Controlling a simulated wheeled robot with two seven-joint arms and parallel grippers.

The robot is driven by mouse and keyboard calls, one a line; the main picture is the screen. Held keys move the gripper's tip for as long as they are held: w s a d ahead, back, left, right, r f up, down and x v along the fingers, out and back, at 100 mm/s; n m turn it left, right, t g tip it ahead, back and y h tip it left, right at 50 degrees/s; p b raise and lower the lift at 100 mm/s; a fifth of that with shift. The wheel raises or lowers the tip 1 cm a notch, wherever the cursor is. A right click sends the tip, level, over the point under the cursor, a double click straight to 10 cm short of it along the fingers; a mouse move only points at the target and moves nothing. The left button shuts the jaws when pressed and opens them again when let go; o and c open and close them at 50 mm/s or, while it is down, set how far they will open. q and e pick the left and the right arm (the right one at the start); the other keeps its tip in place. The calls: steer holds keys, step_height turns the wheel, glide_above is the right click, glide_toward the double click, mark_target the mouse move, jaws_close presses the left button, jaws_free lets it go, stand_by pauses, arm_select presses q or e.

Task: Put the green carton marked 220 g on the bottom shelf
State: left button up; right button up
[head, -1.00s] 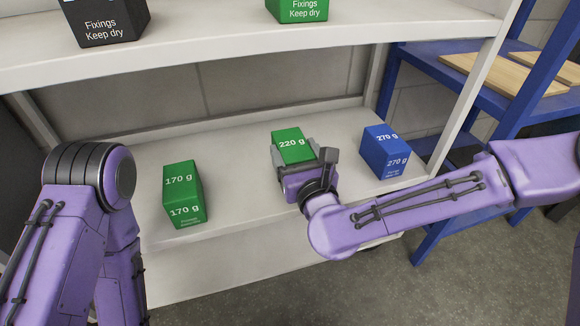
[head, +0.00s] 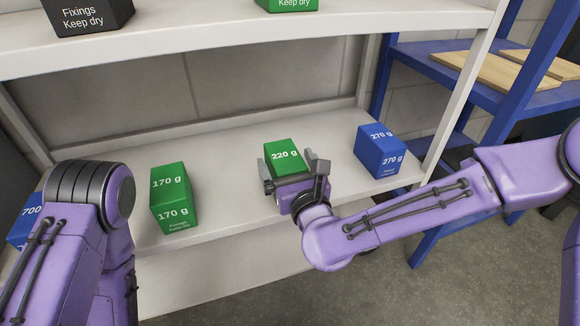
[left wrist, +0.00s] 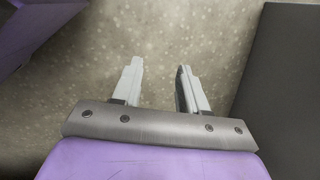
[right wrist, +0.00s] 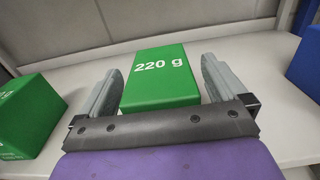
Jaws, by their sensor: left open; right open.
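The green carton marked 220 g (head: 284,155) stands upright on the lower white shelf (head: 230,155) seen in the head view. It also shows in the right wrist view (right wrist: 162,80). My right gripper (head: 290,170) is open, with one finger on each side of the carton. In the right wrist view its fingers (right wrist: 162,90) stand apart from the carton's sides, with a gap at each side. My left gripper is hidden in the head view. In the left wrist view it (left wrist: 160,85) is open and empty above the floor.
A green 170 g carton (head: 174,198) stands left of the 220 g one and a blue 270 g carton (head: 379,151) stands right. A blue 700 carton (head: 27,222) is partly behind my left arm. The upper shelf (head: 210,45) holds a black carton (head: 88,16) and a green one.

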steer(key=shift+s+r, duration=0.2)
steer(key=shift+s, duration=0.05)
arm_select(q)
step_height(320, 180, up, 5)
steer(key=s+d+g+p, duration=0.1)
steer(key=s+d+p, duration=0.1)
steer(key=d+p, duration=0.15)
steer(key=w+a+r+n+t+y+p, duration=0.1)
steer(key=w+r+n+t+p, duration=0.4)
steer(key=w+r+p, duration=0.1)
steer(key=w+p, duration=0.1)
steer(key=p, duration=0.1)
steer(key=shift+n+t+y+p, duration=0.3)
steer(key=shift+n+y+p, duration=0.1)
arm_select(e)
steer(key=v, duration=1.1)
steer(key=shift+s, duration=0.2)
arm_select(q)
steer(key=shift+r, duration=0.1)
arm_select(e)
steer(key=shift+d, duration=0.15)
